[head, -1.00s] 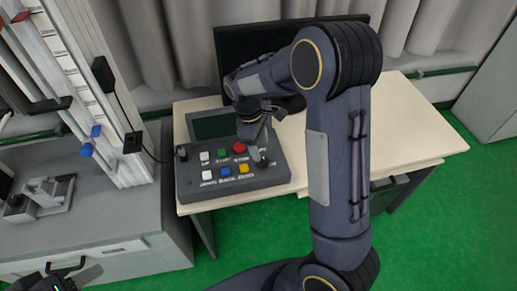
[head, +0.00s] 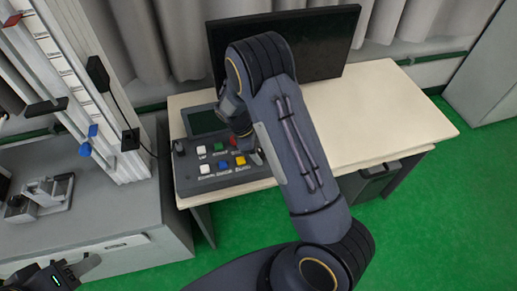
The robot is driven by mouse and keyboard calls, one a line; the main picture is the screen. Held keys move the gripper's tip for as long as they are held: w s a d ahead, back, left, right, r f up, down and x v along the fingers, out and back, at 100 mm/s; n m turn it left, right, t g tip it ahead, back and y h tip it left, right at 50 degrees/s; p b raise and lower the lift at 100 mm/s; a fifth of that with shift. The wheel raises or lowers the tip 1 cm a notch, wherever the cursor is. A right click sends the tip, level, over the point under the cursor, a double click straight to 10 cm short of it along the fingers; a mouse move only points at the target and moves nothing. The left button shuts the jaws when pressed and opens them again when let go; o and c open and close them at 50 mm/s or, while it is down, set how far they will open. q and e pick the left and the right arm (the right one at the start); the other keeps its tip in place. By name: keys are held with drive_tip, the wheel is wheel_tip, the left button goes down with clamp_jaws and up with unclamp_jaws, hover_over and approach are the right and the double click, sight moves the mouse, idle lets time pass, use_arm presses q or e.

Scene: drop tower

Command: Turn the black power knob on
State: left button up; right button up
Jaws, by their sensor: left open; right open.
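The grey control box (head: 205,188) sits on the desk with a small dark screen and several coloured buttons. One black knob (head: 179,147) stands upright at the box's left side. My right gripper (head: 254,152) is open, pointing down over the box's right side by the red and yellow buttons. My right arm and gripper hide most of that corner, so I cannot tell whether the fingers touch a second knob there. My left gripper (head: 76,272) is open and empty at the lower left, far from the box.
A black monitor (head: 318,48) stands at the back of the pale desk (head: 400,110), whose right part is clear. A white drop tower (head: 85,95) rises left of the desk above a grey cabinet (head: 110,205). A cable hangs beside the tower.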

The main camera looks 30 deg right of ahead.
drive_tip(key=c, duration=1)
drive_tip(key=shift+m, duration=0.3)
drive_tip(key=m+y+b, duration=0.1)
drive_tip(key=m+b, duration=0.1)
drive_tip(key=m, duration=0.1)
drive_tip(key=shift+w+d+f+g, duration=0.1)
drive_tip(key=shift+g, duration=0.3)
drive_tip(key=m+y, duration=0.1)
drive_tip(key=m, duration=0.1)
drive_tip(key=m+y+b, duration=0.1)
drive_tip(key=m, duration=0.1)
drive_tip(key=shift+d+m+g+b, duration=0.1)
drive_tip(key=shift+m+g+b, duration=0.2)
drive_tip(key=shift+m+g, duration=0.1)
drive_tip(key=m, duration=0.2)
drive_tip(key=m+y+b, duration=0.1)
drive_tip(key=m, duration=0.1)
drive_tip(key=shift+d+m+y, duration=0.15)
drive_tip(key=shift+m+y, duration=0.15)
drive_tip(key=m+y, duration=0.1)
drive_tip(key=m, duration=0.1)
drive_tip(key=m+b, duration=0.1)
drive_tip(key=m, duration=0.1)
drive_tip(key=shift+d+m+t+y, duration=0.1)
drive_tip(key=shift+m+t+y, duration=0.3)
